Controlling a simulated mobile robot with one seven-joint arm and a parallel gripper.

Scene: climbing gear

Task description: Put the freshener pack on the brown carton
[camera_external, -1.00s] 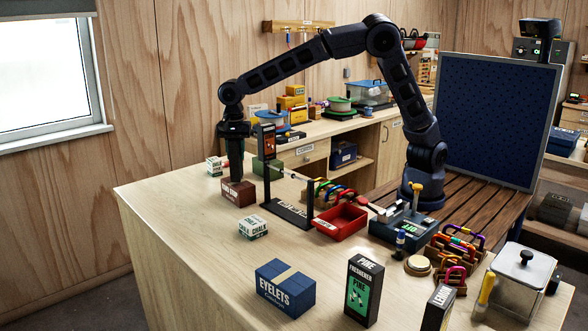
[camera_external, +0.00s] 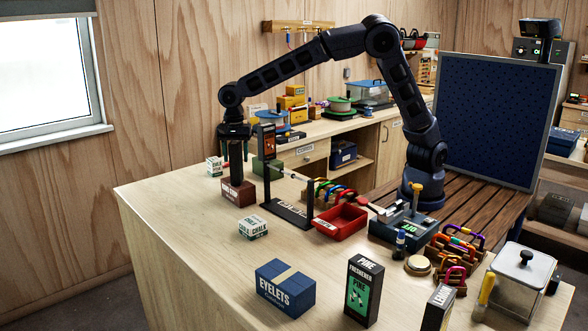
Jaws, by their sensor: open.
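The brown carton (camera_external: 238,192) sits near the far left edge of the table. A dark upright block (camera_external: 236,170) stands on its top. It looks like a black freshener pack, but its label is hidden and it blends with my dark fingers. My gripper (camera_external: 236,148) is open around the block's upper part, pointing down; I cannot tell whether a finger still touches it. Another black pack, marked PINE FRESHENER (camera_external: 364,291), with a green label, stands upright at the table's front.
A stand (camera_external: 288,213) with uprights is close to the right of my gripper. Small chalk boxes (camera_external: 253,227) are nearby. A blue eyelets box (camera_external: 285,288) is in front, a red tray (camera_external: 341,218) in the middle. The left front table surface is clear.

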